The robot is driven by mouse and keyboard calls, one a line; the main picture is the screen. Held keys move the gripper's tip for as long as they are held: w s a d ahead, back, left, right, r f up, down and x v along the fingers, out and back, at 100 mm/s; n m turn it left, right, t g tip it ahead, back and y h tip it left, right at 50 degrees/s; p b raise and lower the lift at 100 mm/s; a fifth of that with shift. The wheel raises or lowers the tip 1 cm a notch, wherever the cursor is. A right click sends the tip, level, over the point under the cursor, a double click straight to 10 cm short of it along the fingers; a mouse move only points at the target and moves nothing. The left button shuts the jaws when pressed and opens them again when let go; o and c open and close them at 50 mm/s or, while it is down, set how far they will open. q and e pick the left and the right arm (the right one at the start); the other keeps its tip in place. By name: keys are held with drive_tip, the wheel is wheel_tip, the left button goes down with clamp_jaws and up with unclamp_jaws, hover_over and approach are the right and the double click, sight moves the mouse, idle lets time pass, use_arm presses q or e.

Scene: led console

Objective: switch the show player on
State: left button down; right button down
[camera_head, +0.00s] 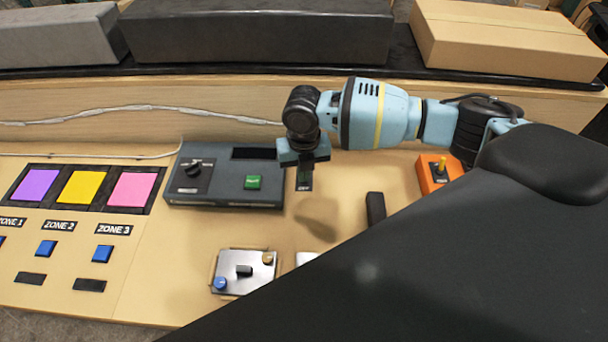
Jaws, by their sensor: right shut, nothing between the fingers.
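A dark grey box (222,188), which I take to be the show player, sits on the wooden console left of centre. It has a black rotary knob (194,168) on its left panel, a green button (253,182) near its right side and a dark slot (255,153) at the back. My right gripper (304,187) points down just right of the box, apart from the green button. It is shut and empty, and hides part of the box's right edge. My left gripper is not in view.
At left are purple, yellow and pink panels (83,188) with blue buttons (45,249) below. A silver plate (244,284) with small controls lies in front. An orange box (437,170) with a yellow lever stands right. Large boxes (260,30) line the back ledge.

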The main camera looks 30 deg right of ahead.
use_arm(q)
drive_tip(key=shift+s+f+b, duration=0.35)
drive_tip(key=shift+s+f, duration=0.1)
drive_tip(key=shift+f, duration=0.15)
use_arm(e)
drive_tip(key=shift+f, duration=1.55)
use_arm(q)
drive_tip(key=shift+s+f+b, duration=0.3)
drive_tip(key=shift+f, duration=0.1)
use_arm(e)
drive_tip(key=shift+w+d, duration=0.4)
drive_tip(key=shift+w, duration=0.25)
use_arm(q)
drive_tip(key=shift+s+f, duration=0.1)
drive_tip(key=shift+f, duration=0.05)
use_arm(e)
drive_tip(key=shift+w+d, duration=0.2)
drive_tip(key=shift+w, duration=0.25)
drive_tip(key=shift+r, duration=0.15)
